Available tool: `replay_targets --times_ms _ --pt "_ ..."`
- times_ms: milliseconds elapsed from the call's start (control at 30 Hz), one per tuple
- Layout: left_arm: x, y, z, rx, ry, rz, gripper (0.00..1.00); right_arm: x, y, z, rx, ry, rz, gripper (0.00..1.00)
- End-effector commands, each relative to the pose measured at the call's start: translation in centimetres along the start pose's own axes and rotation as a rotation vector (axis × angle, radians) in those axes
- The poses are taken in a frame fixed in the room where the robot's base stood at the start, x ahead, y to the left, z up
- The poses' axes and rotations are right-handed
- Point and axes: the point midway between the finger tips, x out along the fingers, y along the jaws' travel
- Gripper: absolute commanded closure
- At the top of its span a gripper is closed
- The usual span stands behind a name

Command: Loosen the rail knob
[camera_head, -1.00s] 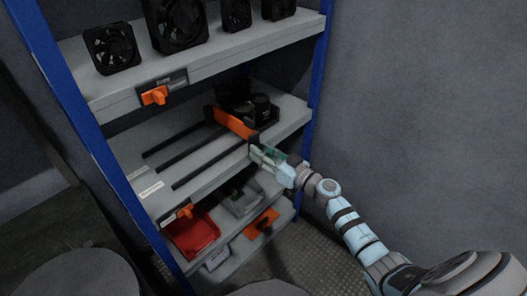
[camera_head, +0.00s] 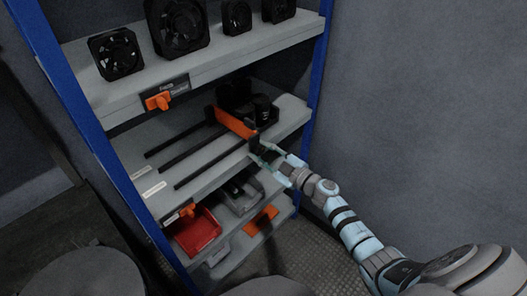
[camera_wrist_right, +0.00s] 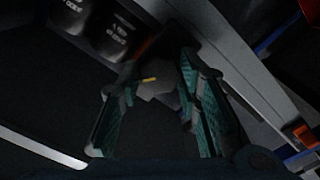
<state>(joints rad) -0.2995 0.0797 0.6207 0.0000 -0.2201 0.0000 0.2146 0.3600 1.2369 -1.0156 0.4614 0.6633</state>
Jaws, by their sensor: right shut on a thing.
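The rail knob (camera_wrist_right: 158,82) is a dark knob with a small yellow mark, at the end of the orange crossbar (camera_head: 234,122) on the middle shelf. My right gripper (camera_head: 260,152) reaches in from the right at the shelf's front edge. In the right wrist view its two green-padded fingers (camera_wrist_right: 160,90) stand on either side of the knob, shut on it. In the head view the fingers mostly hide the knob. My left gripper is not in view.
Black rails (camera_head: 208,163) run left from the crossbar. Black capacitors (camera_head: 263,108) stand behind it. Fans (camera_head: 180,27) stand on the shelf above. A red bin (camera_head: 196,233) and a grey bin (camera_head: 241,199) sit below. A blue post (camera_head: 318,80) rises just behind my right arm.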

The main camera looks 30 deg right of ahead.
Motion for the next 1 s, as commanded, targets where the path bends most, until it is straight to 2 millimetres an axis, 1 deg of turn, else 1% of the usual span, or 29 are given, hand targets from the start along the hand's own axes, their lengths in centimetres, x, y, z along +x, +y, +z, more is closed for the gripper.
replay_targets --times_ms 700,1000 --pt "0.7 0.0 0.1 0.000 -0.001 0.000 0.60 -0.1 -0.2 0.2 -0.672 -0.001 -0.002 0.97" --pt "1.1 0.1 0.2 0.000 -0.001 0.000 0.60 -0.1 -0.2 0.2 -0.890 -0.001 -0.002 0.97"
